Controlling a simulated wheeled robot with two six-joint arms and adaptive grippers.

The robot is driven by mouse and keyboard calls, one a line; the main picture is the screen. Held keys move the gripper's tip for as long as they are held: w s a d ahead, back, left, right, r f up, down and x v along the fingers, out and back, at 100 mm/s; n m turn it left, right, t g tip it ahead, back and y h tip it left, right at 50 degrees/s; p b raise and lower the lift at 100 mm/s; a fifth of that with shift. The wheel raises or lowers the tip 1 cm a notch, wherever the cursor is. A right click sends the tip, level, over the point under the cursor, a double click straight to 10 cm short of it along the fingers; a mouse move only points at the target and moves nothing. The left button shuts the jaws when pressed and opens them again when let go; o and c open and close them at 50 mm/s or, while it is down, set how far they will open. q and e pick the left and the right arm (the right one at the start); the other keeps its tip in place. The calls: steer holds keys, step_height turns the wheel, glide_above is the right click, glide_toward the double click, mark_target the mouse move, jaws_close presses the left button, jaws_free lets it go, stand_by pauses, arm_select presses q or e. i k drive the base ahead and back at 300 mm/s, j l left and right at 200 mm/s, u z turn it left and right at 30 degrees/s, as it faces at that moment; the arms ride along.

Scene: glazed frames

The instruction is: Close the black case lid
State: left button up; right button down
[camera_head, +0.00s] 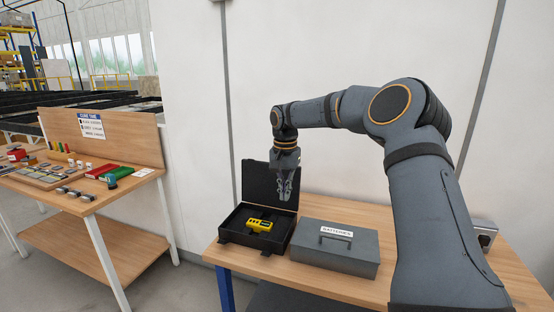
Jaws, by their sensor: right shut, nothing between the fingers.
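The black case (229,235) stands open on the wooden table, left of centre. Its lid (256,184) is raised upright at the back. A yellow device with dark parts (260,225) lies inside the case. My right gripper (284,199) is shut and empty, pointing down in front of the raised lid and overlapping its right part in the picture. I cannot tell whether the fingers touch the lid. My left gripper is not in view.
A grey metal box (320,259) with a handle and a white label stands right of the case. A small metal item (484,232) sits at the table's right. A second table (95,203) with tools and trays is at the left. A white wall stands behind.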

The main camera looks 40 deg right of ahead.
mark_target(260, 185)
steer(key=i+l, duration=0.35)
steer(key=l, duration=0.15)
steer(key=i+l, duration=0.35)
steer(key=l, duration=0.15)
steer(key=i+l, duration=0.4)
steer(key=l, duration=0.1)
